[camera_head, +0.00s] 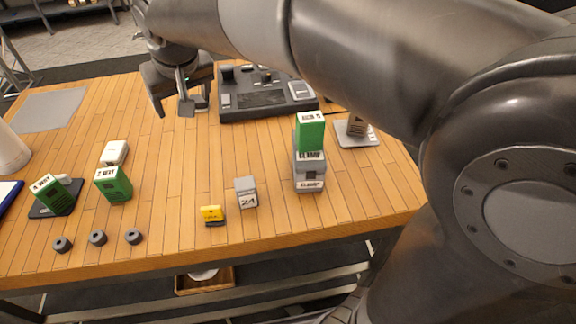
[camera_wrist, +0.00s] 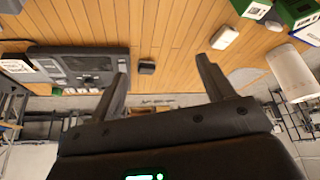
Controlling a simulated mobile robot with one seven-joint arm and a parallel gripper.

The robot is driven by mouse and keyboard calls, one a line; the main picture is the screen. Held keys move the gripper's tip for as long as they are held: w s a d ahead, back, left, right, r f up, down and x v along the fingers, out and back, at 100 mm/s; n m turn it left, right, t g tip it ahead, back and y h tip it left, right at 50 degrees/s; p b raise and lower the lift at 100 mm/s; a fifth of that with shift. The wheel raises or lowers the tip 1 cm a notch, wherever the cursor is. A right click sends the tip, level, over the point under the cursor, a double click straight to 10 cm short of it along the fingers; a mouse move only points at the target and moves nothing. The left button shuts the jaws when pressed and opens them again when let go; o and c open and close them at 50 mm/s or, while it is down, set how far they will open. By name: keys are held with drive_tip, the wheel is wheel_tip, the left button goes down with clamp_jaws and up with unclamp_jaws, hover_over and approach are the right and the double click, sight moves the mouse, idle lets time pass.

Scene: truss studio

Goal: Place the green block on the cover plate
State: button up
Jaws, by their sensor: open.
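Three green blocks show in the head view. One green block (camera_head: 310,132) stands on top of grey blocks marked CLAMP. One marked 2 WAY (camera_head: 114,184) stands on the table at left. One marked 4 WAY (camera_head: 52,196) stands tilted on or against a dark plate (camera_head: 40,211). A light grey plate (camera_head: 371,141) at the right bears a dark block. I cannot tell for sure which plate is the cover plate. My gripper (camera_head: 182,109) is open and empty above the far part of the table, away from all green blocks.
A dark console (camera_head: 262,100) stands at the back. A grey block (camera_head: 246,192), a yellow piece (camera_head: 212,214), a white box (camera_head: 115,153) and several dark cylinders (camera_head: 97,238) lie on the table. A flat grey sheet (camera_head: 48,108) is far left. The middle of the table is clear.

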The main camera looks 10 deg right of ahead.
drive_tip(key=s+d+f+m+h, duration=0.1)
drive_tip(key=s+d+f+m, duration=0.1)
drive_tip(key=s+d, duration=0.7)
drive_tip(key=s+d+f+m+t+h, duration=0.1)
drive_tip(key=s+d+f, duration=0.3)
drive_tip(key=s+d, duration=0.5)
drive_tip(key=d+m, duration=0.1)
drive_tip(key=d, duration=0.5)
drive_tip(key=shift+d+f+m, duration=0.2)
drive_tip(key=shift+d+m, duration=0.05)
drive_tip(key=shift+m, duration=0.15)
